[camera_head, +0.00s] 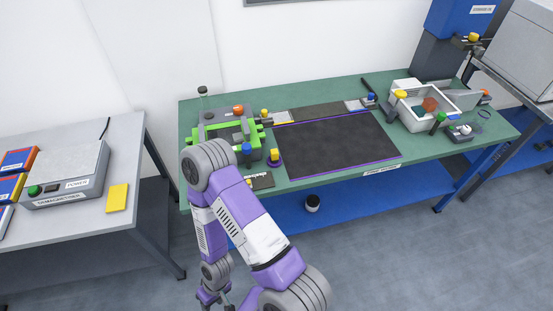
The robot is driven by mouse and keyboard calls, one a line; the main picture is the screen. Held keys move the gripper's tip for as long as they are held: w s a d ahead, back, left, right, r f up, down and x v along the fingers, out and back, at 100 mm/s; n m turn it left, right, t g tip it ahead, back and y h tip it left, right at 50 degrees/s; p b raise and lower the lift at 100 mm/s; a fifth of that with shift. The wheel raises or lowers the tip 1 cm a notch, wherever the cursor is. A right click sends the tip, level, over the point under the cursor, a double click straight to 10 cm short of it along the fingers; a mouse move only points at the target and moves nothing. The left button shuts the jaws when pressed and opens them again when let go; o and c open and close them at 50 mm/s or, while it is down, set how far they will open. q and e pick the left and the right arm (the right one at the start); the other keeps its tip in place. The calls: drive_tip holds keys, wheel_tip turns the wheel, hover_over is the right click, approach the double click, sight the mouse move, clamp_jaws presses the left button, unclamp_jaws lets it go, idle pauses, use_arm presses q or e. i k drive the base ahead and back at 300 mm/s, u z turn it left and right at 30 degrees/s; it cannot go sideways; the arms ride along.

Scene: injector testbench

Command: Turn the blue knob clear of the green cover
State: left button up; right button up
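The bright green cover (224,128) sits on a grey unit at the left end of the green workbench. A blue knob (247,148) stands at its front right edge and seems to overlap the cover in this view; whether they touch cannot be told. My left arm's raised elbow hides part of the unit's front. My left gripper (212,297) hangs low at the bottom edge, well in front of the bench and away from the knob. Its fingers are too small and cut off to read. My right gripper is out of view.
A yellow knob with a purple base (274,158) stands right of the cover. A black mat (335,142) lies clear in the bench's middle. A white bin (425,108) and another blue-topped knob (370,97) are farther right. A grey side table (120,165) stands left.

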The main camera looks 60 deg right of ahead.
sight(247, 147)
drive_tip(key=k, duration=0.4)
drive_tip(key=z, duration=1)
